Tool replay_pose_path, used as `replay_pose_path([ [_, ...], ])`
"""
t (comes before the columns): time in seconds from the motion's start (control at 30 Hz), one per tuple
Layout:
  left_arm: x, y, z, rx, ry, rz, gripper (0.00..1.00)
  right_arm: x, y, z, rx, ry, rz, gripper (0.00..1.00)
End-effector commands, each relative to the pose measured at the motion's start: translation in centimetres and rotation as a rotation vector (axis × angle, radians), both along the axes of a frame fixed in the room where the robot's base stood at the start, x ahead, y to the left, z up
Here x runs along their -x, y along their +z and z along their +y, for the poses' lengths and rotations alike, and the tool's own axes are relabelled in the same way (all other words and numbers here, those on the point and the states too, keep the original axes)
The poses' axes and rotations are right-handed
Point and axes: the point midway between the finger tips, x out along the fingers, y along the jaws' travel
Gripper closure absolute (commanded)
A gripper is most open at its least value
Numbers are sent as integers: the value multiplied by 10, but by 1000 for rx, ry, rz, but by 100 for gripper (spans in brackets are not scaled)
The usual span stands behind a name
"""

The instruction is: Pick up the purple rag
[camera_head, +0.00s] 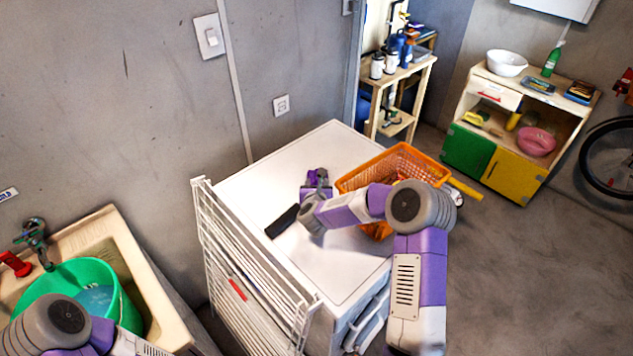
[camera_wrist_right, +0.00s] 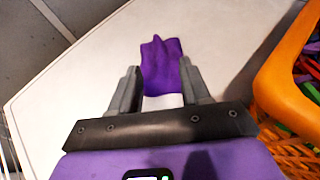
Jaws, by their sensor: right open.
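The purple rag (camera_wrist_right: 163,62) lies crumpled on the white top of the appliance, straight ahead of my right gripper in the right wrist view. In the head view the rag (camera_head: 318,176) shows small near the back of that top, partly hidden by the gripper. My right gripper (camera_wrist_right: 159,80) is open, its two fingers on either side of the rag's near edge. I cannot tell whether they touch it. In the head view the right gripper (camera_head: 316,190) points toward the back wall. My left arm shows at the lower left; its gripper is out of view.
An orange basket (camera_head: 425,163) with colourful items stands right of the gripper, close to my right forearm. A white drying rack (camera_head: 245,275) leans along the appliance's left side. A sink with a green bucket (camera_head: 122,295) is at left. The white top (camera_head: 345,275) has bare room in front.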

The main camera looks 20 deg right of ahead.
Motion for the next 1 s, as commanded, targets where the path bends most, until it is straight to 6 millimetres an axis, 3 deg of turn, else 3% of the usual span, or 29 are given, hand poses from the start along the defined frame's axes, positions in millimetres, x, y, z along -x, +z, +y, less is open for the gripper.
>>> replay_pose_path([
  [0.2,0,-2,0,0,0,0,0,-20,-11,-9,-1,0,0,53],
  [0.5,0,-2,0,0,0,0,0,-23,-12,-10,-1,1,1,55],
  [0.8,0,-2,0,0,0,0,0,-23,-12,-10,-2,1,0,100],
  [1.0,0,-2,0,0,0,0,0,-23,-12,-10,-2,1,0,100],
])
